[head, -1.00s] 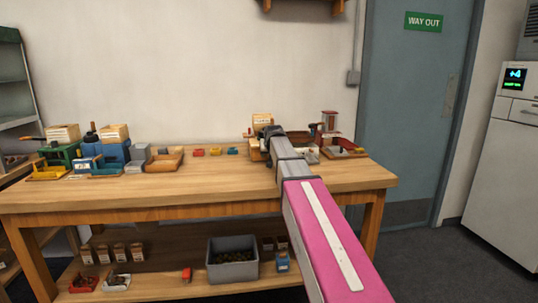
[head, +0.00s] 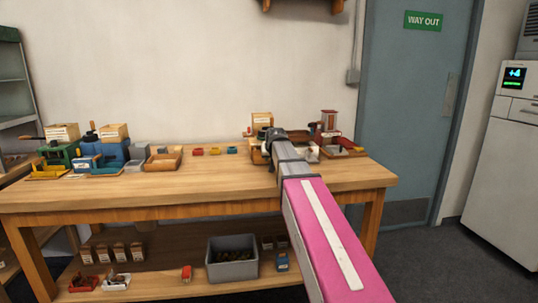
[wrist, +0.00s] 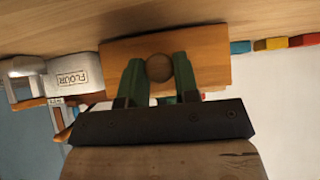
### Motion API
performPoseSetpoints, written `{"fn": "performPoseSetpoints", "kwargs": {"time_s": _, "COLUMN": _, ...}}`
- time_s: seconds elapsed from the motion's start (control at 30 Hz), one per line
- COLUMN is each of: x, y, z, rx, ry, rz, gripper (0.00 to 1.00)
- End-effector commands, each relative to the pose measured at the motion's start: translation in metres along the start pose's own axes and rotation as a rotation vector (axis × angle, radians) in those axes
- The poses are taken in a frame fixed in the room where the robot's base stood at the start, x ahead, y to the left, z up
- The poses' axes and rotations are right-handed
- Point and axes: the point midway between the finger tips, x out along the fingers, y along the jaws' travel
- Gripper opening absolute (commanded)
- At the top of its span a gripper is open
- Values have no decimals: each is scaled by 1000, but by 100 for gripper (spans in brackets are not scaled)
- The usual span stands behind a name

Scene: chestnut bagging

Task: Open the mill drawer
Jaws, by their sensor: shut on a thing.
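In the wrist view, the mill drawer (wrist: 215,72) shows as a plain wooden front with a round wooden knob (wrist: 159,69) in its middle. My gripper (wrist: 157,63) has its two green fingers on either side of the knob and is shut on it. In the head view, my gripper (head: 269,138) is at the back right of the bench, in front of the wooden mill (head: 262,121), and my arm hides much of the mill and the drawer. I cannot tell how far the drawer stands out.
The bench (head: 200,190) is clear in front. Small coloured blocks (head: 214,151) lie left of my gripper. A red-topped device (head: 329,122) is to the right, blue and green machines (head: 112,147) far left.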

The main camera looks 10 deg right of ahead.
Motion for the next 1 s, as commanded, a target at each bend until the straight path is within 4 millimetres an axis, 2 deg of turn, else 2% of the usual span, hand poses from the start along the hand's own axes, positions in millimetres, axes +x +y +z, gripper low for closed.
{"fn": "performPoseSetpoints", "kwargs": {"time_s": 0.03, "x": -15, "y": 0, "z": 16, "rx": 0, "ry": 1, "rz": 0, "gripper": 0}}
{"fn": "performPoseSetpoints", "kwargs": {"time_s": 0.2, "x": -36, "y": 0, "z": 37, "rx": 0, "ry": 1, "rz": 0, "gripper": 0}}
{"fn": "performPoseSetpoints", "kwargs": {"time_s": 0.53, "x": -38, "y": 0, "z": 39, "rx": 0, "ry": -3, "rz": 0, "gripper": 0}}
{"fn": "performPoseSetpoints", "kwargs": {"time_s": 0.57, "x": -38, "y": 0, "z": 39, "rx": 0, "ry": -3, "rz": 0, "gripper": 39}}
{"fn": "performPoseSetpoints", "kwargs": {"time_s": 0.6, "x": -38, "y": 0, "z": 39, "rx": 0, "ry": -3, "rz": 0, "gripper": 52}}
{"fn": "performPoseSetpoints", "kwargs": {"time_s": 0.63, "x": -38, "y": 0, "z": 39, "rx": 0, "ry": -2, "rz": 0, "gripper": 55}}
{"fn": "performPoseSetpoints", "kwargs": {"time_s": 1.0, "x": -42, "y": 0, "z": 37, "rx": 0, "ry": 1, "rz": 0, "gripper": 55}}
